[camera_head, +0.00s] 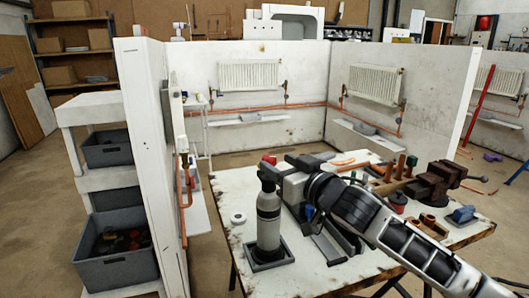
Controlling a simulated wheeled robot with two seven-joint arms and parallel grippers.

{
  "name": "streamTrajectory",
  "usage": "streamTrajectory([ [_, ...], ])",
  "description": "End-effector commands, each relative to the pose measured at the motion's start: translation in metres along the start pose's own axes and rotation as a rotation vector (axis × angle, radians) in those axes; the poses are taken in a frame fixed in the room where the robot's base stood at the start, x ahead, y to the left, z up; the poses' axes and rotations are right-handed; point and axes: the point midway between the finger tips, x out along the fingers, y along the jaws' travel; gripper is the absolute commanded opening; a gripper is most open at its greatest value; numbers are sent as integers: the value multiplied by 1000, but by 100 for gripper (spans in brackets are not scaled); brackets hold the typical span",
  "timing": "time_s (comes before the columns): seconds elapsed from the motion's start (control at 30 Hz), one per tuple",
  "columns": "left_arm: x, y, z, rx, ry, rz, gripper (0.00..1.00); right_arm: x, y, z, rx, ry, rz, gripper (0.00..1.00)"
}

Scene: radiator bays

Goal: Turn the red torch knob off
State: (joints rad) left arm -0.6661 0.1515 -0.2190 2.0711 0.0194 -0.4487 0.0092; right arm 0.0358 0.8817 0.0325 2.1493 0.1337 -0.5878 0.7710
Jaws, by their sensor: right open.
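A grey gas torch bottle (268,218) with a dark top stands upright in a square dark tray on the workbench. A small red part, which looks like the torch knob (269,159), shows at the top of the bottle. My right arm comes in from the lower right. My right gripper (281,174) is open, close beside the torch head on its right. Whether a finger touches the knob cannot be told, as the gripper covers part of the torch head. My left gripper is not in view.
White partitions with radiators (248,75) and copper pipes stand behind. A shelf with grey bins (115,268) is at left.

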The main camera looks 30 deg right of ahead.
Motion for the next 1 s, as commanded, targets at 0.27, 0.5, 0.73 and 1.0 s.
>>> streamTrajectory([
  [0.27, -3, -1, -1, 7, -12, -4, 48, 46, 0, -3, 1, 2, 1, 51],
  [0.5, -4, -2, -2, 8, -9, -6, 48, 64, 0, 0, -1, 0, 0, 51],
  [0.73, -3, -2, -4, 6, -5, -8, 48, 65, 0, 0, -2, 0, 0, 51],
  [1.0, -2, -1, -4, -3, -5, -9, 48, 65, 0, 0, -1, -1, 0, 6],
])
